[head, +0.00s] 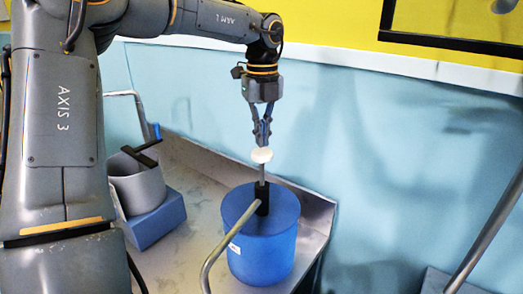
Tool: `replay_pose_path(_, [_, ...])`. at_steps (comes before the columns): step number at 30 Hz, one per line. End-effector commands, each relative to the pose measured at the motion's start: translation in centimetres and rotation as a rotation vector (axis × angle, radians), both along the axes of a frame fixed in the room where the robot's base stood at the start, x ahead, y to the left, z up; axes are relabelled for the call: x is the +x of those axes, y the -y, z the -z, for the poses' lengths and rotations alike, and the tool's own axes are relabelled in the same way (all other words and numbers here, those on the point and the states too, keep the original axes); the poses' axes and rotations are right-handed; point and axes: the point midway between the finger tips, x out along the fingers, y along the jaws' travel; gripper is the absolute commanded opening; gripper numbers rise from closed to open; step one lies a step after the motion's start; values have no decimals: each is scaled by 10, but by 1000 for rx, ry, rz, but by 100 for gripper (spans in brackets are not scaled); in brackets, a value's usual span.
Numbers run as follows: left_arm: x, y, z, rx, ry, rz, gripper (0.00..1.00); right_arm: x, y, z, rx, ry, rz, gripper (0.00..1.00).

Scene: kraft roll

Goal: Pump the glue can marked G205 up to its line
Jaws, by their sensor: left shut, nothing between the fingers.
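A blue can (262,250) stands at the right end of the grey metal bench. A black pump collar (262,197) sits on its lid, with a metal rod rising to a white round knob (262,156). A bent metal spout (222,246) runs from the collar toward the front left. A white label (234,248) shows on the can's left side, too small to read. My left gripper (261,143) points down, shut and empty, directly above the knob. I cannot tell whether its fingertips touch it. My right gripper is not in view.
A grey pot (137,188) with a black handle stands on a blue block (155,222) to the left, beside a bent metal tube. The bench (196,180) is clear between pot and can. A blue wall is close behind. A metal bar (488,232) slants at the right.

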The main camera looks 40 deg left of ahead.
Motion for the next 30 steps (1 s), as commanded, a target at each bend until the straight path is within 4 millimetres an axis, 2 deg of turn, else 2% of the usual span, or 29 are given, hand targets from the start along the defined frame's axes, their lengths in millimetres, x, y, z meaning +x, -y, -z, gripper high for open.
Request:
replay_pose_path(8, [0,0,3,0,0,0,0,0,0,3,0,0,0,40])
replay_pose_path(25, [0,0,29,0,-1,0,0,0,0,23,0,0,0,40])
replay_pose_path(30, [0,0,27,-1,-1,0,0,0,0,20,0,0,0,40])
